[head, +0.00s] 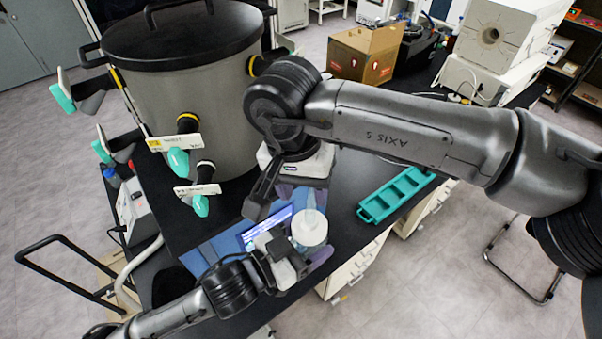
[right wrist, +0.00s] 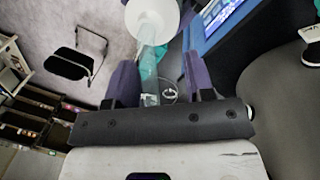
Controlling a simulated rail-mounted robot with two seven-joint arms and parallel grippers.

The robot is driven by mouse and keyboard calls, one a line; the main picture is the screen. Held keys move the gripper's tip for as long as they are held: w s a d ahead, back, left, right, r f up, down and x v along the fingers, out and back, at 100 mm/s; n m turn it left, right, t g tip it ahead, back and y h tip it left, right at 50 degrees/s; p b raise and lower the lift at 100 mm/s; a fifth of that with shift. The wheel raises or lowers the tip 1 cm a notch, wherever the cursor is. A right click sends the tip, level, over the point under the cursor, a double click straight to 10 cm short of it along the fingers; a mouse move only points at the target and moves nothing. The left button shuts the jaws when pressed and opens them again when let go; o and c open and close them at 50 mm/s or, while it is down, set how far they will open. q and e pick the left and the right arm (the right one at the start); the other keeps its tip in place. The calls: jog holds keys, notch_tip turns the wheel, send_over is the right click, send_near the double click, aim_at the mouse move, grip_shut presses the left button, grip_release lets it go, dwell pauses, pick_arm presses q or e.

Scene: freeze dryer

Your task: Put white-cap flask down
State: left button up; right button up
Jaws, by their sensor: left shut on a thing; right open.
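The white-cap flask (head: 309,229) is in the lower middle of the head view, its round white part toward me and a clear, narrow glass part pointing up the picture. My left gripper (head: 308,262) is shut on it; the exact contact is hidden. My right gripper (head: 289,190) is just above the flask in the head view, open. In the right wrist view, the flask's white part (right wrist: 152,20) is at the top, with clear glass reaching down between the open purple fingers of my right gripper (right wrist: 160,80), which do not visibly close on it.
A teal rack (head: 397,194) lies on the black bench to the right. A large grey freeze-dryer drum (head: 190,85) with teal-handled valves stands at left. A lit blue screen (head: 265,229) is left of the flask. A cardboard box (head: 365,54) stands behind.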

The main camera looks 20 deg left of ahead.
jog(key=shift+f, duration=0.2)
jog(key=shift+c, duration=0.2)
grip_shut()
pick_arm(q)
jog(key=o, duration=1.1)
